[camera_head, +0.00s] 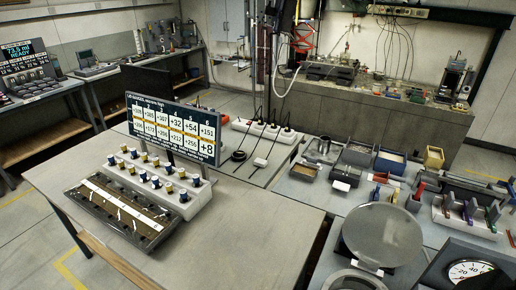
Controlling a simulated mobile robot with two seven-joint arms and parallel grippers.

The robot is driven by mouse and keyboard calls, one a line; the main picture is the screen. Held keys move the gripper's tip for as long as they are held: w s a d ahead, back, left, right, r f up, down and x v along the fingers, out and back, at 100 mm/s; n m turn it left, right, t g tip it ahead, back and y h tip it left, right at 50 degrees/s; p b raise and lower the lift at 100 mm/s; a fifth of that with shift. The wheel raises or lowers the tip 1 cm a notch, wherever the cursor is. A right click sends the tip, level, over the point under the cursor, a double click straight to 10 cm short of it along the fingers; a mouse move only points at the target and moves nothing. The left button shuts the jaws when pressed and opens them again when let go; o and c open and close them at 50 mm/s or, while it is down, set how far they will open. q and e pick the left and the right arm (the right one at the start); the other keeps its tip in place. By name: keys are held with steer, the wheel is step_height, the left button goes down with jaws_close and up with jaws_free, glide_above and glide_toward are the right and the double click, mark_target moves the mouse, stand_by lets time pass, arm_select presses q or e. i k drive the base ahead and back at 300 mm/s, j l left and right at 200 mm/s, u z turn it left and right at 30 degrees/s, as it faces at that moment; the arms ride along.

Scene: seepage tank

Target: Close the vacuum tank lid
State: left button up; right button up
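The vacuum tank lid (382,233) is a round grey disc at the lower right of the head view. It stands raised and tilted behind the tank opening, with a small light-coloured part at its lower edge. The vacuum tank (329,284) shows only as part of a pale round rim at the bottom edge; the rest is cut off by the frame. The lid is apart from most of this rim, so the tank stands open. Neither of my grippers is in view.
A round dial gauge (470,271) sits right of the lid. A display board (172,127) and sample rack (125,212) occupy the left table, whose front right (255,245) is clear.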

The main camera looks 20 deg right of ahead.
mark_target(382, 234)
steer(key=i+l+u, duration=0.1)
steer(key=l+u, duration=0.25)
steer(key=l, duration=0.3)
steer(key=l+u, duration=0.35)
steer(key=l, duration=0.3)
steer(key=l+u, duration=0.35)
steer(key=l, duration=0.35)
steer(key=k+l+u, duration=0.15)
steer(key=l+u, duration=0.2)
steer(key=l, duration=0.3)
steer(key=k+l+u, duration=0.2)
steer(key=l+u, duration=0.2)
steer(key=l, duration=0.25)
steer(key=k+l+u, duration=0.35)
steer(key=l, duration=0.2)
steer(key=k+l+u, duration=0.35)
steer(key=l, duration=0.15)
steer(key=k+l+u, duration=0.35)
steer(key=i+l, duration=0.05)
